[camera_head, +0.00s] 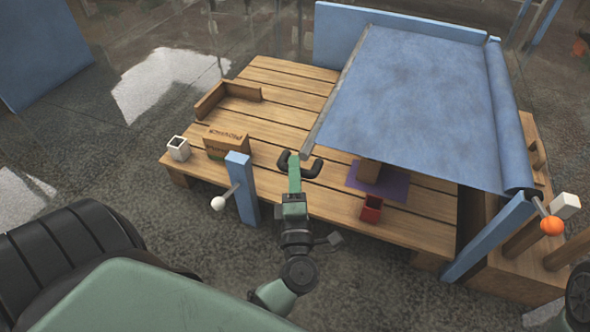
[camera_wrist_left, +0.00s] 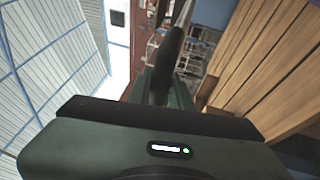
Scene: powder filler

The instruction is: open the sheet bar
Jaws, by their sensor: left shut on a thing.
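The sheet bar (camera_head: 322,120) is a thin grey bar along the left edge of a blue sheet (camera_head: 415,95). The sheet is drawn from a roll (camera_head: 507,120) on the right and stretches over the right part of the wooden deck. My left gripper (camera_head: 299,164) is shut on the near end of the bar. In the left wrist view the bar (camera_wrist_left: 178,45) runs up from the dark fingers (camera_wrist_left: 160,84), which partly hide its end.
A blue post (camera_head: 241,190) with a white knob (camera_head: 218,204) stands left of my gripper. A cardboard box (camera_head: 227,143) and white cup (camera_head: 178,148) are on the deck's left. A red box (camera_head: 371,209) and purple mat (camera_head: 392,187) lie near the sheet's front edge. An orange knob (camera_head: 552,226) is at right.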

